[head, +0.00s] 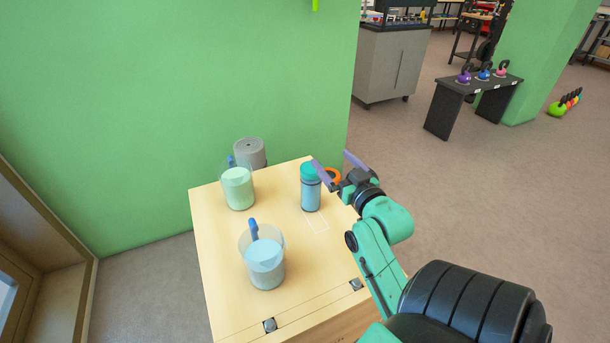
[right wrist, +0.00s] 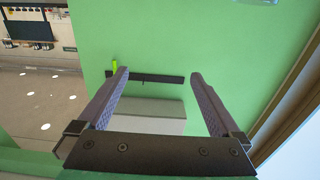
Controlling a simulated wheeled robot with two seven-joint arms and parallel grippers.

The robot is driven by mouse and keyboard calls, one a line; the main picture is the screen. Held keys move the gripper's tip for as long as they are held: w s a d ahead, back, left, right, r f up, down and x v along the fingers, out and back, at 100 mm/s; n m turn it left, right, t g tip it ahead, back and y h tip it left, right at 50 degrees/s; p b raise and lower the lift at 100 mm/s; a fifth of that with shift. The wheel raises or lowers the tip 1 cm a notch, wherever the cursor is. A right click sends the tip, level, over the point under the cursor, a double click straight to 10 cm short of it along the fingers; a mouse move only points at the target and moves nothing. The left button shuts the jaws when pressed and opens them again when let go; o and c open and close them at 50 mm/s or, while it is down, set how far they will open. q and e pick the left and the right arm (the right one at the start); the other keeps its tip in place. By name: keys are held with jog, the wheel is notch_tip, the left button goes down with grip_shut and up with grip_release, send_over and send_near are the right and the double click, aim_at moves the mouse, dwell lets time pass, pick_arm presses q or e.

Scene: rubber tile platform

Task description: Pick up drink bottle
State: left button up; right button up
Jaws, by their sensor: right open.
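The drink bottle (head: 311,193), blue with a teal lid, stands upright near the right edge of the wooden table (head: 215,285). My right gripper (head: 331,158) comes in from the right, above and beside the bottle's lid. Its purple fingers are apart, and one finger overlaps the lid in the head view. I cannot tell whether it touches. In the right wrist view the open gripper (right wrist: 159,73) has nothing between its fingers and faces the green wall. The bottle is not clearly seen there. My left gripper is out of view.
Two clear jugs with blue handles, one with green contents (head: 238,188) and one with light blue contents (head: 265,265), stand left of the bottle. A grey cylinder (head: 250,153) is behind. An orange ring (head: 333,176) shows beside my gripper. A green wall (head: 150,110) rises behind the table.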

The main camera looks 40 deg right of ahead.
notch_tip(320, 180, down, 8)
jog(key=b, duration=0.6)
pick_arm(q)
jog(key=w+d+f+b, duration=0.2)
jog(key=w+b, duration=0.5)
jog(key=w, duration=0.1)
pick_arm(e)
send_near(307, 170)
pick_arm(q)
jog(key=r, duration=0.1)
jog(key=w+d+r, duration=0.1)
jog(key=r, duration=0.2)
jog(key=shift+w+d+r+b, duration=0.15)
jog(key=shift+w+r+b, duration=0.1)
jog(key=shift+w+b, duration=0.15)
pick_arm(e)
jog(key=x, duration=1)
jog(key=shift+f, duration=0.45)
jog(key=shift+d, duration=0.1)
grip_shut()
jog(key=shift+r, duration=0.1)
